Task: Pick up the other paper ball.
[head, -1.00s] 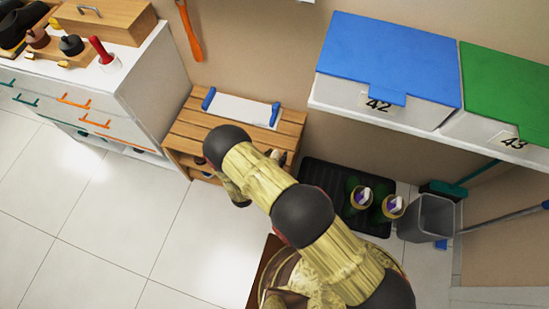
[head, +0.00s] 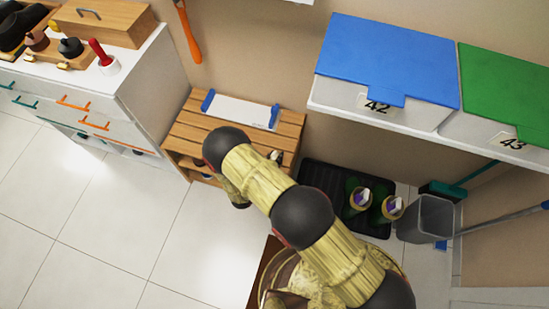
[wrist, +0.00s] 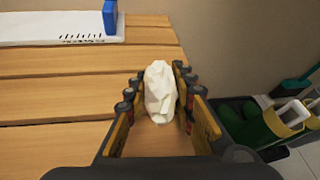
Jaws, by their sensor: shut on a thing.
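A crumpled white paper ball (wrist: 161,92) sits between the two fingers of my gripper (wrist: 156,82) in the wrist view. The fingers are shut on it from both sides. The ball is over the right part of the slatted wooden bench (wrist: 60,95), near its right edge. I cannot tell whether it touches the slats. In the head view the bench (head: 185,130) stands against the wall, and my arm covers its right front part. The ball cannot be made out clearly there.
A white board with blue ends (head: 240,111) lies on the bench's back. Right of the bench, a black tray (head: 318,180) holds green boots (head: 352,200), beside a grey bin (head: 428,218). Blue (head: 390,55) and green (head: 510,90) lidded boxes stand on a shelf above. The tiled floor at left is clear.

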